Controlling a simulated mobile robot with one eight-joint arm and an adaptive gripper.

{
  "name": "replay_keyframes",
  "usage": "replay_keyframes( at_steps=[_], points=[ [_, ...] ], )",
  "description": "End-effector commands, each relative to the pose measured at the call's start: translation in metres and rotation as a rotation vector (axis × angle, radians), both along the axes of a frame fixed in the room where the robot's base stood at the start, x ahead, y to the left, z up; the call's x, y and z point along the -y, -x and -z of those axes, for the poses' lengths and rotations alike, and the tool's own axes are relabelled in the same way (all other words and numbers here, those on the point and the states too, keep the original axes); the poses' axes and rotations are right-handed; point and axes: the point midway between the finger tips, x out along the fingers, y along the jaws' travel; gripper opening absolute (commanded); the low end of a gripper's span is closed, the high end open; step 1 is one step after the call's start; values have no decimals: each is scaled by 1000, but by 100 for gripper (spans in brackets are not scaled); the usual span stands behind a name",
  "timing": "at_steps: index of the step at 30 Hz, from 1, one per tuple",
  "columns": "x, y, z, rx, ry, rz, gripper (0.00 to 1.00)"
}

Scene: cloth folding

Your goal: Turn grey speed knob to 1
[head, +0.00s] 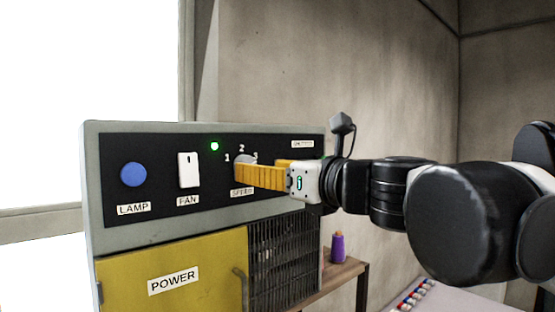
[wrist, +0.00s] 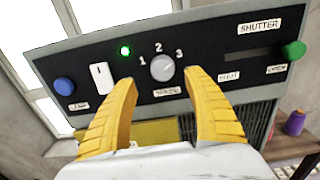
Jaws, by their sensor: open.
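The grey speed knob (wrist: 163,68) is round and sits on the black control panel, under the numbers 1, 2 and 3. A pale mark on it seems to point up, roughly toward 2; the exact setting is hard to tell. In the head view the knob (head: 244,158) is partly hidden behind my yellow fingers. My gripper (wrist: 160,79) is open, with one finger to the left of the knob and one to the right. The knob shows between the fingertips with gaps on both sides. In the head view my gripper (head: 238,172) reaches in from the right, close to the panel.
The panel also carries a blue lamp button (head: 133,174), a white fan switch (head: 189,170), a lit green light (head: 214,146) and a green shutter knob (wrist: 293,50). Below are a yellow power door (head: 170,275) and a dark grille (head: 285,260). A purple spool (head: 338,248) stands right.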

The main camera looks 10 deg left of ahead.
Motion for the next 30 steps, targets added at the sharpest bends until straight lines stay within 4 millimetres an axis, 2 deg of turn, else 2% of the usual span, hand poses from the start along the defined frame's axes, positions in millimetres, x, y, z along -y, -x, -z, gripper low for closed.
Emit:
replay_keyframes(
  at_steps=[3, 9, 20, 25, 26, 30],
  points=[
    [-19, -15, -3, 1, 1, -2, 60],
    [-37, -31, -1, 2, 1, -1, 60],
    [-40, -35, 0, 1, 2, 1, 60],
    [-40, -35, 0, 1, 2, 1, 9],
    [-40, -35, 0, 1, 2, 1, 5],
    [-40, -35, 0, 1, 2, 1, 4]
  ],
)
